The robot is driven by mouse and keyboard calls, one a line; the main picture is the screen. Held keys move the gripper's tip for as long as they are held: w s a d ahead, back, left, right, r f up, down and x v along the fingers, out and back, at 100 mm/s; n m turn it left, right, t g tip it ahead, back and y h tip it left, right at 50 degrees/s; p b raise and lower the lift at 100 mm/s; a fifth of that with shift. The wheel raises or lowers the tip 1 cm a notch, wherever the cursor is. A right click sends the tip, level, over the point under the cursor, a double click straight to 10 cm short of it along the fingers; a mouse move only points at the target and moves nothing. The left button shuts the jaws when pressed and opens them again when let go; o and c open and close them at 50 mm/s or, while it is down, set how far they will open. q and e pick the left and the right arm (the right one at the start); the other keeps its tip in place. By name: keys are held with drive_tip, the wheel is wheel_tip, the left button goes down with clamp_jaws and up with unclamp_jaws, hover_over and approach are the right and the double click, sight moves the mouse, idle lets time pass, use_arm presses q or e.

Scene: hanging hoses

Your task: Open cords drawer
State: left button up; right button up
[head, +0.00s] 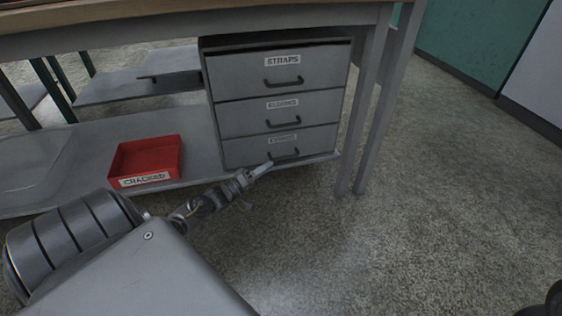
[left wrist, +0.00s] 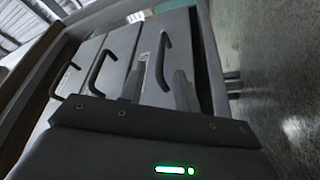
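A grey three-drawer cabinet hangs under the workbench in the head view. The bottom drawer (head: 255,151) is shut; its small label is too blurred to read for sure, so I cannot confirm it says cords. Its dark bar handle (head: 285,155) also shows in the left wrist view (left wrist: 166,62), where the cabinet appears turned sideways. My left gripper (head: 266,168) is low in front of this drawer, close to the handle. In the left wrist view its fingers (left wrist: 158,90) are apart, with the handle showing between and beyond them. Contact cannot be told. My right gripper is not in view.
The drawer labelled STRAPS (head: 255,72) and the middle drawer (head: 245,118) are shut above. A red bin labelled CRACKED (head: 165,153) sits on the lower shelf (head: 75,160), left. A bench leg (head: 375,110) stands right of the cabinet. The floor (head: 430,210) in front is clear.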

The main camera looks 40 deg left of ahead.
sight(281, 158)
use_arm(q)
drive_tip(key=b+x, duration=0.2)
drive_tip(key=x, duration=0.3)
drive_tip(key=shift+w+d+f, duration=0.1)
drive_tip(key=shift+w+f, duration=0.05)
drive_tip(key=shift+w, duration=0.15)
drive_tip(key=shift+w+d+r+b, duration=0.15)
drive_tip(key=shift+w+r+b, duration=0.15)
drive_tip(key=shift+w, duration=0.3)
clamp_jaws()
